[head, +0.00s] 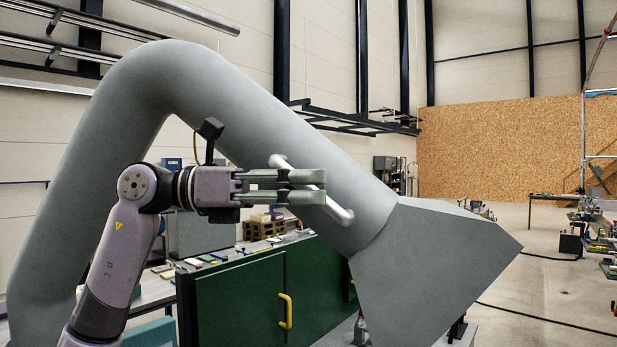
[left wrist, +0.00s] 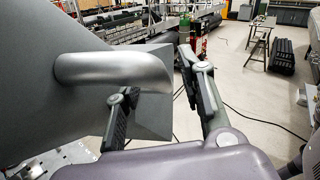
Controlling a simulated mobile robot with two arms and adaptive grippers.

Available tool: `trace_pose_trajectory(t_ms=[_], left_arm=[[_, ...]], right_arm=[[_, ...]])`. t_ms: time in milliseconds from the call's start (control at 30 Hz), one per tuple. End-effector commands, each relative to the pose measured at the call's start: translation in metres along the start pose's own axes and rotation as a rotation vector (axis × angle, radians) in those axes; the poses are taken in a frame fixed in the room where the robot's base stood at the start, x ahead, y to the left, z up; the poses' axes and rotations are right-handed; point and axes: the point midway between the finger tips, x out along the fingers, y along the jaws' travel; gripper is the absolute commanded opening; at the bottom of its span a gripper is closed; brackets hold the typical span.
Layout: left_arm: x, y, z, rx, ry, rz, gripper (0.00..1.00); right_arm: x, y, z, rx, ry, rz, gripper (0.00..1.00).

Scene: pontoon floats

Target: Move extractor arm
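The extractor arm is a thick grey bent tube (head: 250,110) with an angular grey hood (head: 435,255) at its lower right end. A metal bar handle (head: 341,214) is fixed on the tube near the hood, and it shows large in the left wrist view (left wrist: 105,70). My left gripper (head: 322,187) is in front of the handle and hides its middle in the head view. In the left wrist view its fingers (left wrist: 158,72) are spread, with the handle's bent end showing between and beyond them. I cannot tell whether they touch. My right gripper is out of view.
A green cabinet (head: 235,300) with a yellow handle (head: 286,311) stands behind and below the tube. A bench with small items (head: 160,290) is behind my left arm. Open floor with dark cables (head: 540,300) lies to the right.

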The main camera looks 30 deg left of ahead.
Motion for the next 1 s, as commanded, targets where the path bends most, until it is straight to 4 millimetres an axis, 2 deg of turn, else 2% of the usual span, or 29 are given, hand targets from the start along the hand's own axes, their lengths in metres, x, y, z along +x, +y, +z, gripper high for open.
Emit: trace_pose_trajectory(t_ms=[367, 900, 1000], left_arm=[[0.0056, 0.0004, -0.0005, 0.0, -0.001, 0.001, 0.36], [0.0053, 0.0004, -0.0003, 0.0, -0.001, 0.001, 0.0], [0.0052, 0.0004, -0.0003, 0.0, -0.001, 0.001, 0.0]], right_arm=[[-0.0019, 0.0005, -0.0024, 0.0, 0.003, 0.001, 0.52], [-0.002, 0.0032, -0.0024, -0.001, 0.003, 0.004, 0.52], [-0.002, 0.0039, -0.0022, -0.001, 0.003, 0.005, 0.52]])
